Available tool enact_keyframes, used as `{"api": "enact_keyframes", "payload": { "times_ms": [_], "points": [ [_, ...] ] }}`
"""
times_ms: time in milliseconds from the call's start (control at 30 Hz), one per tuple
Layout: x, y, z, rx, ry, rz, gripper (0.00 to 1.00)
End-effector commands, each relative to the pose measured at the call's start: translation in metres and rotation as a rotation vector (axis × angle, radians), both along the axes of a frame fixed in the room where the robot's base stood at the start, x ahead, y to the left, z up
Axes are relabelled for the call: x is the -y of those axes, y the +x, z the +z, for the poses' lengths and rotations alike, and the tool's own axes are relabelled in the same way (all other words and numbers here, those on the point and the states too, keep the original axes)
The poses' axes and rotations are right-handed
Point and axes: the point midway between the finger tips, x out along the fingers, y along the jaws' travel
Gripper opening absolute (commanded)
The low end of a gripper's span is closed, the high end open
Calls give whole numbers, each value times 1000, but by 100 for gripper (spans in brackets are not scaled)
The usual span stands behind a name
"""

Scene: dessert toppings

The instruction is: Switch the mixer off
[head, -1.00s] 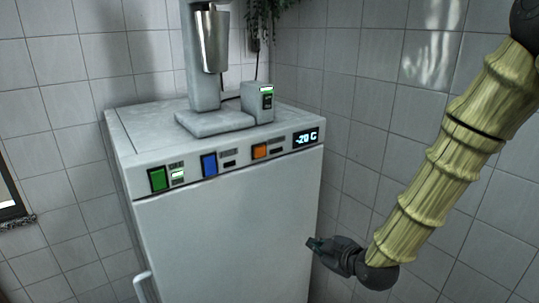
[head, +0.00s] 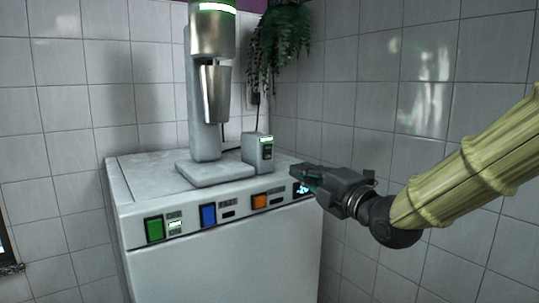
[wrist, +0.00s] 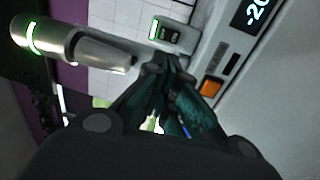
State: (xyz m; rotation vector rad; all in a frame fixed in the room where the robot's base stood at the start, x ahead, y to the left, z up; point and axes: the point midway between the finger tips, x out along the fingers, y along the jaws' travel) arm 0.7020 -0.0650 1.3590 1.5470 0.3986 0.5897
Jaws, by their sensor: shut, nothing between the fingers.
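The mixer (head: 206,110) stands on top of a white freezer, with a metal cup (head: 216,92) hanging under its head. A green light band glows on the mixer head. A small switch box (head: 258,153) with a green-lit strip and a dark switch (head: 267,150) sits at the right of the mixer's base. My gripper (head: 294,174) is shut and empty, at the freezer's front right, to the right of and apart from the box, partly covering the temperature display. In the wrist view the mixer (wrist: 75,45) lies at upper left and the switch box (wrist: 170,36) is just beyond my fingertips (wrist: 168,62).
The white freezer (head: 215,258) has green (head: 154,229), blue (head: 208,215) and orange (head: 259,201) buttons along its front. The display (wrist: 256,12) shows in the wrist view. A plant (head: 281,45) hangs behind, by the tiled wall. The freezer top's left side is clear.

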Motion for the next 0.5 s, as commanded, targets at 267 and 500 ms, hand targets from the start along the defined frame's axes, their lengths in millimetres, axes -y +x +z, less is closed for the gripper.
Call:
{"api": "enact_keyframes", "payload": {
  "times_ms": [267, 500],
  "points": [
    [-1, 1, 0, -3, 2, 0, 0],
    [-10, 15, 3, -4, 2, -1, 0]
  ]
}}
